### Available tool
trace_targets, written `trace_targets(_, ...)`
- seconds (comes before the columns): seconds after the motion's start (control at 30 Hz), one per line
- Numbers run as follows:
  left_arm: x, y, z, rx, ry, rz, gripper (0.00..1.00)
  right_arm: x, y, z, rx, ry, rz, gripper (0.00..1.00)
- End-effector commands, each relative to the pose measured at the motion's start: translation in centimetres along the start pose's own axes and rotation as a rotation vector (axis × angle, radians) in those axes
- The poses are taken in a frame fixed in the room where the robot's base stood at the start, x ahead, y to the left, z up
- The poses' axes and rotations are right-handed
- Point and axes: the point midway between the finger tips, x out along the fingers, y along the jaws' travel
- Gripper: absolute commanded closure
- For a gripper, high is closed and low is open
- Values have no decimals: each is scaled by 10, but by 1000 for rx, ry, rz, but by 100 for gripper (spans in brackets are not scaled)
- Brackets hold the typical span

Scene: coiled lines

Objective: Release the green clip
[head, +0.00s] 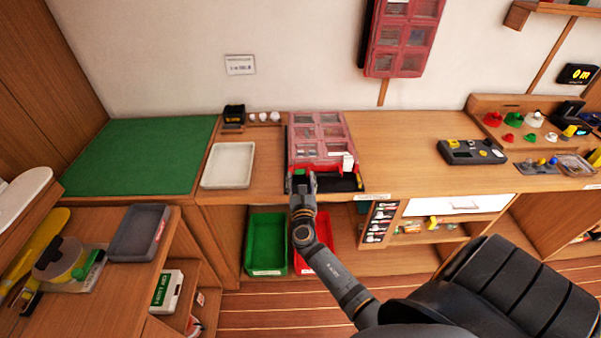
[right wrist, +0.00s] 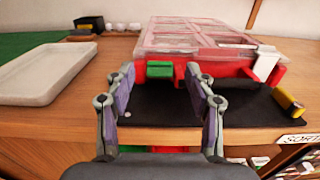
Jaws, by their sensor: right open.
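The green clip (right wrist: 160,69) sits on the front edge of a red case with a clear lid (right wrist: 200,42), toward its left corner. The case also shows in the head view (head: 320,131), lying on the wooden counter. My right gripper (head: 301,182) is in front of the case's front left corner. In the right wrist view my right gripper (right wrist: 160,78) is open, with one finger on each side of the green clip and a gap on both sides. In the head view the gripper mostly hides the clip. My left gripper is not in view.
A white clip (right wrist: 266,63) is at the case's front right. A yellow-ended item (right wrist: 288,102) lies on the black mat (right wrist: 240,108). A white tray (head: 228,165) stands left of the case. Green (head: 266,242) and red bins are below the counter.

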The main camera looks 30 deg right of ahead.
Motion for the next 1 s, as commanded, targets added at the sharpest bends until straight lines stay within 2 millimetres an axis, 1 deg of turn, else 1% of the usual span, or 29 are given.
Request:
trace_targets(0.03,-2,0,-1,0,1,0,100,7,0,1,-1,-1,1,45)
trace_targets(0.17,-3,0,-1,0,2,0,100,18,0,0,0,0,0,45)
trace_targets(0.43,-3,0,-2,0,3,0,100,20,0,-1,1,1,0,45)
trace_targets(0.47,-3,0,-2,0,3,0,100,20,0,-1,1,1,0,47)
trace_targets(0.83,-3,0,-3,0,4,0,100,20,0,-1,1,1,0,97)
trace_targets(0.87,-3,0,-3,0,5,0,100,20,0,-1,1,1,0,100)
trace_targets(1.0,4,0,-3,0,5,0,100,20,0,-4,1,-5,0,100)
